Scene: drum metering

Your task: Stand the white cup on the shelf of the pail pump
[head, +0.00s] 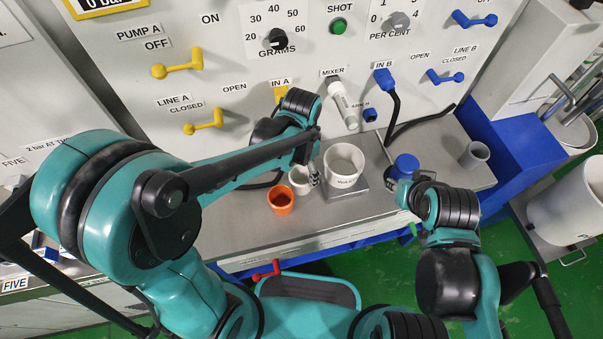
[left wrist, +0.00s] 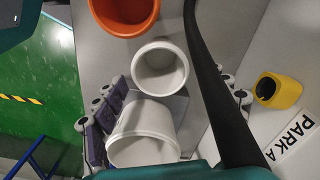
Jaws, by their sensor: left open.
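The small white cup (head: 300,180) stands upright on the grey bench between an orange cup and a larger white container. In the left wrist view the white cup (left wrist: 160,69) looks empty. My left gripper (head: 312,172) is at the white cup; in the left wrist view its open fingers (left wrist: 170,103) are apart on either side, with no visible grip. The larger white container (head: 343,165) stands on a square metal plate. My right gripper (head: 408,190) is by a blue-capped item at the bench's front; its fingers are unclear. I cannot make out the pail pump's shelf for certain.
The orange cup (head: 281,200) stands close in front of the white cup. A grey cup (head: 474,155) is at the bench's right. A white pail (head: 568,207) stands at the far right. A black hose (head: 393,110) hangs from the panel. Bare bench lies left of the orange cup.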

